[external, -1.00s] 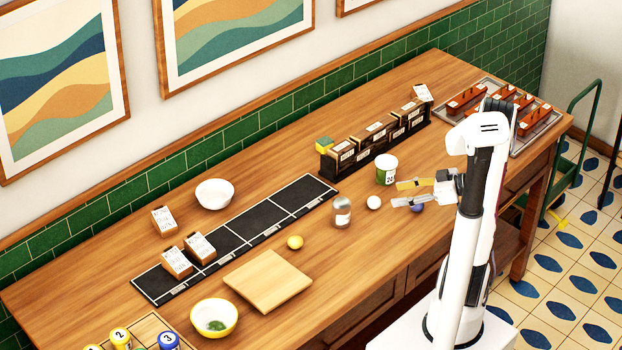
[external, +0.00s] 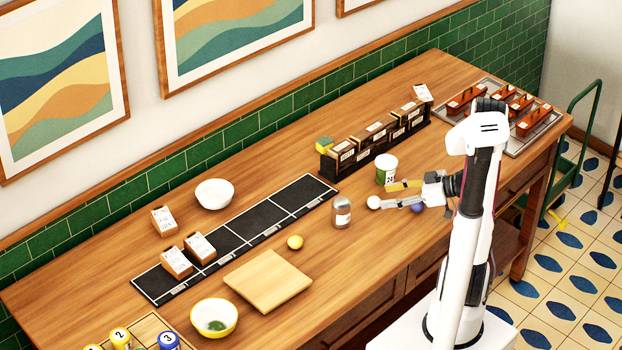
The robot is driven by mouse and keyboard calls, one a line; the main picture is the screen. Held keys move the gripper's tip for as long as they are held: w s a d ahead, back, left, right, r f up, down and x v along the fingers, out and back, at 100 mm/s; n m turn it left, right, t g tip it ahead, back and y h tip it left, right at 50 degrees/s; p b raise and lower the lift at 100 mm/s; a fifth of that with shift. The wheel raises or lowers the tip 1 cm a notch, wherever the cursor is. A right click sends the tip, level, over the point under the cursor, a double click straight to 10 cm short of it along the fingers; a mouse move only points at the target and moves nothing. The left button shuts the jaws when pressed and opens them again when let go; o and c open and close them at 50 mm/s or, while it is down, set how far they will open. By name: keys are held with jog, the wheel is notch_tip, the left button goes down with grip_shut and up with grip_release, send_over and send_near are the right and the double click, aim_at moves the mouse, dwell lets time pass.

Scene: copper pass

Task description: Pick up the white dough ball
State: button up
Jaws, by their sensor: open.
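The white dough ball (external: 374,202) is small and round and sits on the wooden table, right of a glass jar. My gripper (external: 386,195) is open, with its two fingers pointing left, low over the table. The nearer, grey finger's tip overlaps the right edge of the ball in the picture. The farther, yellow finger lies behind and right of the ball. I cannot tell whether either finger touches the ball or whether the ball is between them.
The glass jar (external: 341,213) stands close left of the ball. A green and white cup (external: 386,169) stands just behind my gripper. A yellow ball (external: 295,242) and a wooden board (external: 267,281) are farther left.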

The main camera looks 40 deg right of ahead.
aim_at(376, 198)
jog(key=shift+x, duration=2.15)
jog(key=shift+r, duration=0.1)
jog(key=c, duration=1.1)
